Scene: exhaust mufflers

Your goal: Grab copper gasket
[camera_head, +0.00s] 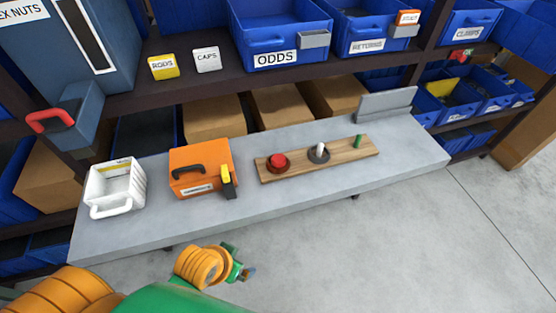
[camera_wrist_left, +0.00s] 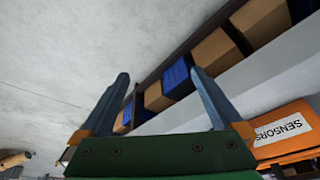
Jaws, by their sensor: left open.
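I cannot make out a clearly copper-coloured gasket in either view. A wooden board (camera_head: 340,161) on the grey bench holds a red round piece (camera_head: 278,161), a dark ring-like disc (camera_head: 317,158) around a white peg, and a bare-looking green peg (camera_head: 358,141). My left gripper (camera_head: 249,273) is in front of the bench's front edge, apart from the board. In the left wrist view my left gripper (camera_wrist_left: 160,76) has its two fingers spread with nothing between them. My right gripper is not in view.
On the grey bench (camera_head: 300,196) stand a white open bin (camera_head: 115,185), an orange case (camera_head: 200,165) labelled SENSORS and a grey bracket (camera_head: 386,103). Shelves behind carry blue bins, including ODDS (camera_head: 279,30), and cardboard boxes. The bench's front strip and right end are clear.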

